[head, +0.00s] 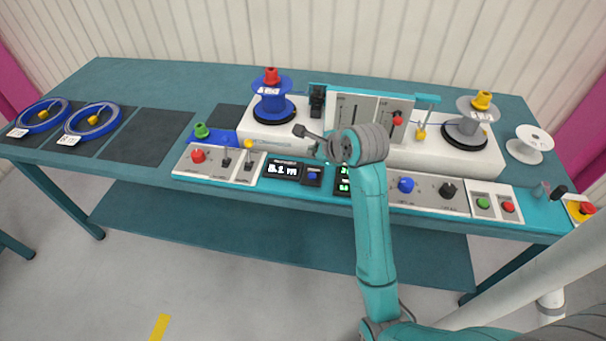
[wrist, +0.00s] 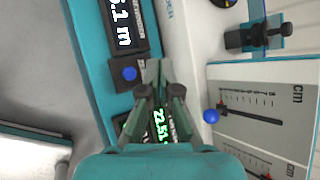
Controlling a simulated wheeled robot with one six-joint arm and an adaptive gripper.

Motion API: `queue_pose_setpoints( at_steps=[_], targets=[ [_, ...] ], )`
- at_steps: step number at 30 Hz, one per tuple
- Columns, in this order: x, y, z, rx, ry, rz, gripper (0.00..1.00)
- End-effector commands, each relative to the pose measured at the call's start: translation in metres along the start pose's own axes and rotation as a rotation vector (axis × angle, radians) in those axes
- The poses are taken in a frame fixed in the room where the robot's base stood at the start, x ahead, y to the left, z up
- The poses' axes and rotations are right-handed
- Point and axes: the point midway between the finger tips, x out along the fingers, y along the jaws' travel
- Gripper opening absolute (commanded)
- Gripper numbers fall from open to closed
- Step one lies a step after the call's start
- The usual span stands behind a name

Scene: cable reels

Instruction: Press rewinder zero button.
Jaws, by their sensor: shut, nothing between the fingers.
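A blue button (wrist: 129,73) sits on a small dark panel beside the length display (wrist: 125,22), which reads in metres. In the head view the blue button (head: 312,176) is right of that display (head: 283,170), at the front of the bench. My gripper (wrist: 154,70) is shut and empty. In the wrist view its fingertips show just right of the blue button, with a small gap in the picture; their height above the panel is hard to tell. A green-digit display (wrist: 162,124) lies partly hidden behind the fingers.
A blue ball-shaped knob (wrist: 211,116) and a centimetre scale panel (wrist: 262,105) stand right of the fingers in the wrist view. A blue reel (head: 272,103) and grey reel (head: 466,128) stand behind. Levers and a red knob (head: 198,156) are to the left.

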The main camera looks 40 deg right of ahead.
Motion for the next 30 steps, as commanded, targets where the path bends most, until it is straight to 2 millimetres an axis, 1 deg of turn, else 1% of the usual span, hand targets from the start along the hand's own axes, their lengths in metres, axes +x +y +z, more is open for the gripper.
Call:
queue_pose_setpoints(
  at_steps=[1, 4, 17, 23, 30],
  targets=[
    [-0.003, -0.007, 0.001, 0.019, 0.003, 0.001, 0.0],
    [-0.005, -0.013, 0.002, 0.048, 0.009, 0.006, 0.0],
    [-0.006, -0.015, 0.002, 0.061, 0.012, 0.01, 0.0],
    [0.001, -0.01, -0.003, 0.061, 0.012, 0.011, 0.0],
    [0.02, 0.007, -0.018, 0.061, 0.013, 0.012, 0.0]
  ],
)
